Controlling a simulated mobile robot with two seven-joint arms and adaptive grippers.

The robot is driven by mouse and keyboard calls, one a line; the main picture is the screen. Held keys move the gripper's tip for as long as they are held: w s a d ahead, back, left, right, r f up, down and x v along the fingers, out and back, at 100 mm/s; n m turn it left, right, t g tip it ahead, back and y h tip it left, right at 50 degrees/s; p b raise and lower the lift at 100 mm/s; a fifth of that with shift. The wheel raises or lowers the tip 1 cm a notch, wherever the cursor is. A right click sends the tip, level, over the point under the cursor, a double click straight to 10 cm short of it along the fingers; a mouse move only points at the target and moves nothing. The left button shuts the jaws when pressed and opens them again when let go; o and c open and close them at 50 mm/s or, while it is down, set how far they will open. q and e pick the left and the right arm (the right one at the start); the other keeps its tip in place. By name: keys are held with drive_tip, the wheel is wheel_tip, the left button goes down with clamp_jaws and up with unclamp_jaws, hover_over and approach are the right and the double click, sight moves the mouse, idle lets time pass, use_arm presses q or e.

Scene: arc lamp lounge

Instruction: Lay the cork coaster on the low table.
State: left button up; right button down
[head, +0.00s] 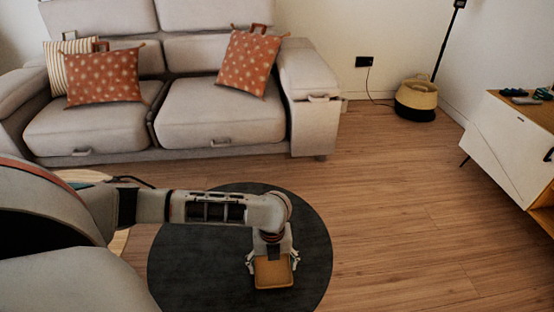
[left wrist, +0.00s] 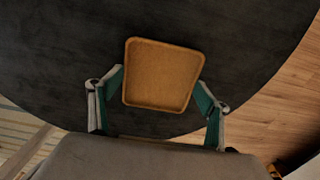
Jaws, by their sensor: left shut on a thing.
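The cork coaster (head: 273,274) is a tan square with rounded corners and a raised rim. My left gripper (head: 272,262) points down and is shut on it, one finger at each side. In the left wrist view the coaster (left wrist: 162,75) sits slightly turned between the green-lined fingers. The low table (head: 195,265) has a dark, round top, and the coaster is over it, near its right front part. I cannot tell whether the coaster touches the top. The table (left wrist: 60,60) fills much of the wrist view. My right gripper is in neither view.
A light sofa (head: 215,118) with patterned cushions stands behind the table. A white cabinet (head: 508,150) with small items on it is at the right. A basket (head: 416,96) stands by the wall. The visible table top is otherwise bare, and wooden floor lies open to the right.

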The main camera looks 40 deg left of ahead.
sight(275, 268)
use_arm(q)
drive_tip(key=shift+w, duration=0.1)
drive_tip(key=shift+f, duration=0.2)
drive_tip(key=o, duration=1.1)
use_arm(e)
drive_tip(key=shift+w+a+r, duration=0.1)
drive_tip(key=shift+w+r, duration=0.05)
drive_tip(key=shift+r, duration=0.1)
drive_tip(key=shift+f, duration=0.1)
